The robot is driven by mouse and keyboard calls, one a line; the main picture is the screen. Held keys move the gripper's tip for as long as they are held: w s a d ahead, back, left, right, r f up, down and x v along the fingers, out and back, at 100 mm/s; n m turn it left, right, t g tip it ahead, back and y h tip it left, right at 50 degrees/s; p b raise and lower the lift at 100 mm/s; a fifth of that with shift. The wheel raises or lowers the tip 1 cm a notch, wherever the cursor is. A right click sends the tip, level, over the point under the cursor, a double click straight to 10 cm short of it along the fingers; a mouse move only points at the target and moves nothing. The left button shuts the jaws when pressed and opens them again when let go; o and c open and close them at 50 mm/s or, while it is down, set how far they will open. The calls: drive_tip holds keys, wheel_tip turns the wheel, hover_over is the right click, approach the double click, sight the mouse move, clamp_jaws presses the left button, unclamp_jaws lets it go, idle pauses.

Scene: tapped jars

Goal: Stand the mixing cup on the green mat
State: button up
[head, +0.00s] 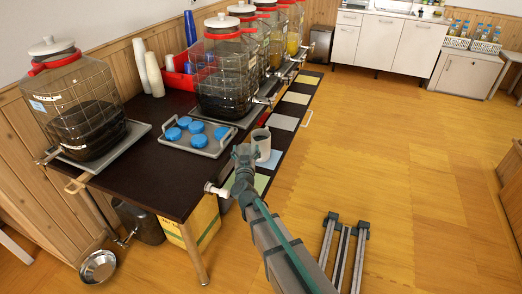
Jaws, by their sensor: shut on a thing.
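The mixing cup (263,148) is a pale grey cup, upright, near the right edge of the dark table. My gripper (250,153) is at its left side, shut on it; the fingertips are small and partly hidden. The cup is over or on a pale blue mat (272,163); I cannot tell if it touches. A pale yellow-green mat (261,184), which looks like the green mat, lies nearer along the same edge, partly hidden by my arm.
Big tapped jars (84,110) (222,80) stand on the table, with more behind. A tray of blue lids (195,138) lies left of the cup. More mats, including a grey one (284,122), line the edge. A white tap (215,189) juts out near my arm.

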drive_tip(key=shift+a+p, duration=0.2)
drive_tip(key=shift+p, duration=0.3)
drive_tip(key=shift+f+b, duration=1.75)
drive_tip(key=shift+f, duration=1.25)
drive_tip(key=shift+p, duration=0.7)
drive_tip(key=shift+f+b, duration=0.4)
drive_tip(key=shift+f, duration=0.2)
drive_tip(key=o, duration=1.7)
drive_tip(key=shift+c, duration=0.2)
drive_tip(key=shift+s, duration=0.1)
